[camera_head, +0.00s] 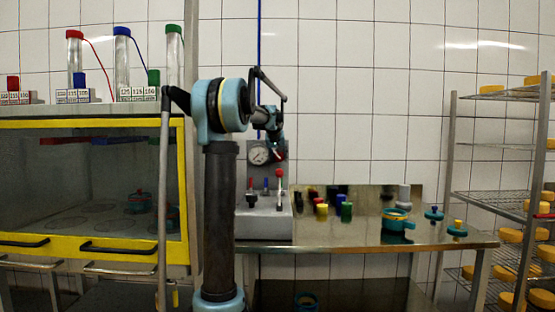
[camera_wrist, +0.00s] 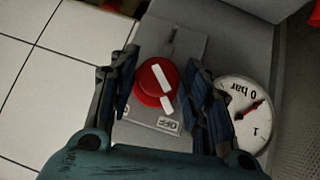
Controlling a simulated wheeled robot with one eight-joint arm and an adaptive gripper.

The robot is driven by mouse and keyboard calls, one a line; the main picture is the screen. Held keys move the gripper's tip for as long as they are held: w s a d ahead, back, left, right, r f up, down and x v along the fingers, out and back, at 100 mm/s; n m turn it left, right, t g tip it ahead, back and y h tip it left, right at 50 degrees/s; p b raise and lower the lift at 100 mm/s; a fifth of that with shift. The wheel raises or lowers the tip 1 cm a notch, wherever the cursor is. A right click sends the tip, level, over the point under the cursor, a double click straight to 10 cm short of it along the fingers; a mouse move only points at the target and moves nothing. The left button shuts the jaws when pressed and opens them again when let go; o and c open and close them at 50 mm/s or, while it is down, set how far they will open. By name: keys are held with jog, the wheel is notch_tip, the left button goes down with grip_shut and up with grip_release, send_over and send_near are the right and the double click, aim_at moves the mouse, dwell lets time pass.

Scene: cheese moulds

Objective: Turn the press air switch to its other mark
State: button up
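The press air switch is a round red knob (camera_wrist: 150,90) with a white bar across it, on a grey panel (camera_wrist: 195,45). One end of the bar points toward the OFF label (camera_wrist: 167,124); the other mark is not readable. My gripper (camera_wrist: 158,88) has its two dark fingers on opposite sides of the knob, open around it. I cannot tell whether they touch it. In the head view my gripper (camera_head: 277,146) is at the wall panel, and a red bit of the knob (camera_head: 281,156) shows just below it.
A pressure gauge (camera_wrist: 242,112) sits close beside the right finger, its needle near 0 bar. Below the panel, a grey box (camera_head: 264,222) carries small coloured levers. A steel table (camera_head: 350,235) with coloured pieces extends right. A yellow-framed cabinet (camera_head: 90,245) stands left, cheese racks (camera_head: 490,190) right.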

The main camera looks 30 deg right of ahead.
jog(key=c, duration=0.5)
jog(key=shift+s+y, duration=0.1)
jog(key=shift+y, duration=0.2)
jog(key=shift+d+m+t+y, duration=0.25)
jog(key=shift+m+t+y, duration=0.5)
jog(key=shift+y, duration=0.25)
jog(key=m+t+y, duration=0.2)
jog(key=shift+s+d+y, duration=0.15)
jog(key=shift+d+y, duration=0.05)
jog(key=shift+y, duration=0.1)
jog(key=m+t+y, duration=0.2)
jog(key=shift+s+d+f+t+y, duration=0.1)
jog(key=shift+f+t+y, duration=0.15)
jog(key=shift+y, duration=0.15)
jog(key=m+t+y, duration=0.1)
jog(key=m+t, duration=0.1)
jog(key=t, duration=0.1)
jog(key=shift+f+m+y, duration=0.2)
jog(key=shift+m+y, duration=0.15)
jog(key=shift+y, duration=0.05)
